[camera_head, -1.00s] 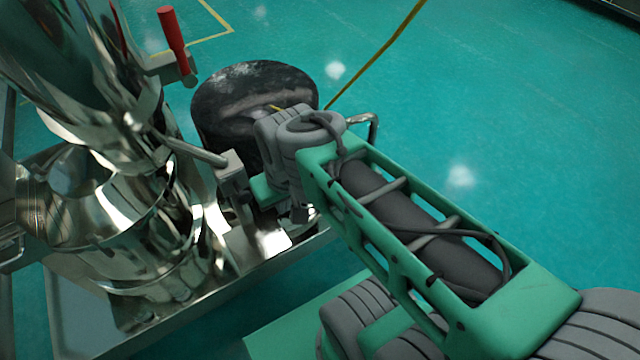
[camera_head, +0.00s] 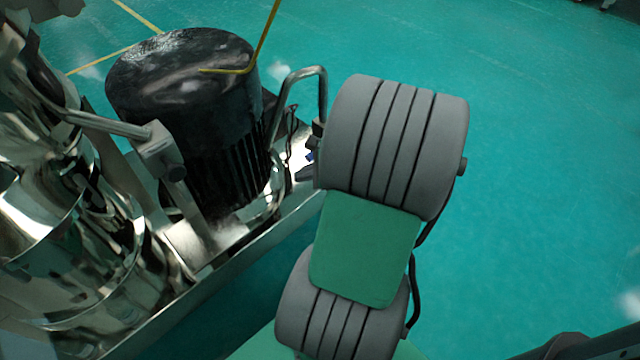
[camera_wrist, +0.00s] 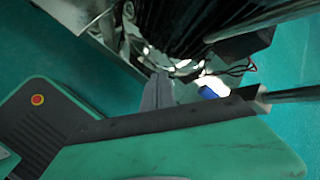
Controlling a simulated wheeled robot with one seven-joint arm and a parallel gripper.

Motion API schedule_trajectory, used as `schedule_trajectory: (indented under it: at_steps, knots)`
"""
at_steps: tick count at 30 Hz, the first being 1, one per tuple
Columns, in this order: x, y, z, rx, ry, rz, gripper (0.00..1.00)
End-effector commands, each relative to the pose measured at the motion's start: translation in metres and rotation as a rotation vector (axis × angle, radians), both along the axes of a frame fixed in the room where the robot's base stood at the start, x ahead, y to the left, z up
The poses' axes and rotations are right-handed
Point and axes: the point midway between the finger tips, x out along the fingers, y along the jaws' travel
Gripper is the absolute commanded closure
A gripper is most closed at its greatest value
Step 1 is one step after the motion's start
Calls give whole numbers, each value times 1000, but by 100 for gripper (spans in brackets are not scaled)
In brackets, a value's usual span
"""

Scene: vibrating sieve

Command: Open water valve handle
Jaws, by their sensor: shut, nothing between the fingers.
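A small blue part (camera_head: 310,156), likely the water valve handle, shows on the metal pipework beside the black motor, partly hidden by my arm. In the wrist view a blue piece (camera_wrist: 212,86) shows to the right of the fingers, partly covered by a dark edge in front. My gripper (camera_wrist: 158,77) shows as grey fingers close together, with nothing visible between them. Its tips point toward the shiny pipework, to the left of the blue piece, and look apart from it. In the head view my grey and green arm hides most of the gripper.
A black ribbed motor (camera_head: 185,95) stands on the machine's metal base. A curved steel pipe (camera_head: 303,72) rises beside it. The shiny sieve body (camera_head: 50,200) and a clamp lever (camera_head: 160,150) are at the left. Green floor (camera_head: 540,150) is clear at the right.

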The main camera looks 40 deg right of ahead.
Motion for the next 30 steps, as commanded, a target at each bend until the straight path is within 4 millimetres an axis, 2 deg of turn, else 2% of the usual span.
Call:
schedule_trajectory:
  at_steps: [1, 3, 6, 9, 16, 21, 26, 30]
  knots:
    - [-12, -30, -39, 135, -37, -194, 100]
    - [-25, -60, -53, 305, -100, -411, 100]
    - [-41, -89, -60, 473, -175, -609, 100]
    - [-48, -101, -59, 551, -210, -691, 100]
    - [-49, -101, -55, 561, -213, -698, 100]
    - [-44, -101, -60, 559, -210, -696, 100]
    - [-21, -99, -76, 559, -209, -692, 100]
    - [6, -98, -93, 559, -209, -690, 100]
